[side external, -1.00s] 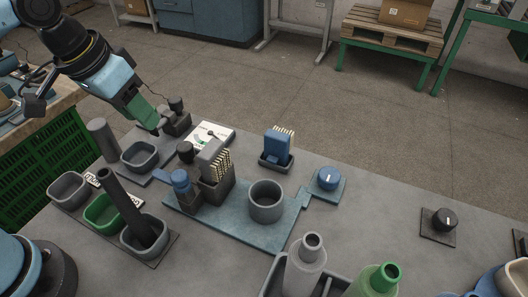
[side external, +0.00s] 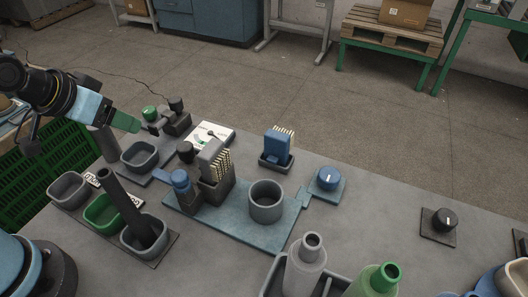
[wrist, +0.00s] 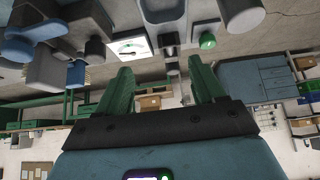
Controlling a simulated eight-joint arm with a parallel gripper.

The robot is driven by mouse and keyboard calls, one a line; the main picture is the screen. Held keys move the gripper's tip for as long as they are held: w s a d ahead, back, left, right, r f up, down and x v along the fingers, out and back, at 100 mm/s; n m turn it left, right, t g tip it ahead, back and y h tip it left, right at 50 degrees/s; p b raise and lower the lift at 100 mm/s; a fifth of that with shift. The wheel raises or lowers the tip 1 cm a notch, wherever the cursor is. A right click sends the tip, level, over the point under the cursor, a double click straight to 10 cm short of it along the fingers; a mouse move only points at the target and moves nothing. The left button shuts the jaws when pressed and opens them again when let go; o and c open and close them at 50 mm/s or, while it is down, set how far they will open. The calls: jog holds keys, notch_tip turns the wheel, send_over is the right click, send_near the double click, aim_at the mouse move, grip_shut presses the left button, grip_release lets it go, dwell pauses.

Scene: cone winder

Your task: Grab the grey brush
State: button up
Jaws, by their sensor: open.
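The grey brush (side external: 214,153) stands upright in a dark grey holder (side external: 216,188) near the middle of the bench, its pale bristles facing right. My gripper (side external: 132,125) is well to the left of it in the side view, above the bench and apart from the brush. In the wrist view, the two green fingers of my gripper (wrist: 160,65) are spread with nothing between them. A similar blue brush (side external: 277,145) stands in its own holder behind and to the right of the grey one.
A blue capped post (side external: 181,181) and a dark knob (side external: 185,149) crowd the grey brush's left side. A white dial panel (side external: 211,132) lies behind it. A grey round cup (side external: 266,207) stands to its right. A leaning dark cylinder (side external: 126,207) rises from the front bins.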

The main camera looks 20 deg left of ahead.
jog(key=n+g+h, duration=0.7)
jog(key=n+h, duration=0.6)
jog(key=n, duration=0.5)
send_near(204, 147)
jog(key=x, duration=1.1)
jog(key=shift+w+d+f, duration=0.1)
jog(key=shift+w+f, duration=0.05)
jog(key=shift+f, duration=0.15)
